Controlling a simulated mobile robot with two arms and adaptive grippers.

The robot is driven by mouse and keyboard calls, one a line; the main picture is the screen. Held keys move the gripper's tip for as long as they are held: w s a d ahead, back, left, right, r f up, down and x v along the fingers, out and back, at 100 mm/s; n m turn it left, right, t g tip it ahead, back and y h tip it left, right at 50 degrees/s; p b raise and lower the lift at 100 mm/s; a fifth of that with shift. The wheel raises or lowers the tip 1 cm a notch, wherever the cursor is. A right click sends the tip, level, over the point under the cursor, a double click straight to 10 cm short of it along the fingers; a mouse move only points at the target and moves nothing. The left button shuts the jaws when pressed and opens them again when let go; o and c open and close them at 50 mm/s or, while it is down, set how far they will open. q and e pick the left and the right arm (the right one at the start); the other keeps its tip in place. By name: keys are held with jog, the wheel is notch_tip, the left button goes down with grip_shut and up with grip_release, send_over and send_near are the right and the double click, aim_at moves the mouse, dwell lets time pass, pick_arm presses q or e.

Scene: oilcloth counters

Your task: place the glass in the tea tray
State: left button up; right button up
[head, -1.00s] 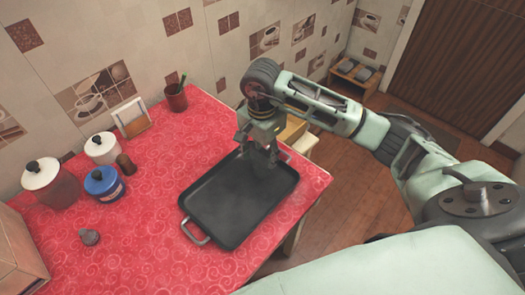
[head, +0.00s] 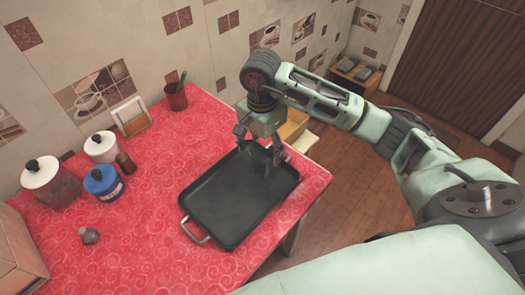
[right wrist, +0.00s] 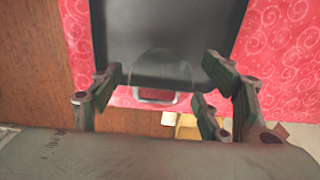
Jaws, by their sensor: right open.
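The dark tea tray (head: 225,212) lies flat on the red patterned counter, with a metal handle at its near end. My right gripper (head: 262,148) is over the tray's far end, pointing down. In the right wrist view its fingers (right wrist: 163,72) are spread apart. Between them is a faint see-through rounded outline, which looks like the glass (right wrist: 160,68), at the tray's end. It stands inside or over the rim; I cannot tell which exactly. The glass is not clear in the head view. My left gripper is not in view.
White-lidded jars (head: 50,183), a blue jar (head: 103,184), a small brown shaker (head: 126,162) and a grey item (head: 89,235) stand on the left. A red cup (head: 176,97) is at the back. The counter's right edge runs close beside the tray.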

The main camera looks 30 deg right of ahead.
notch_tip(320, 180, up, 10)
jog(key=shift+r+b, duration=0.2)
jog(key=shift+b, duration=0.15)
dwell(0.4)
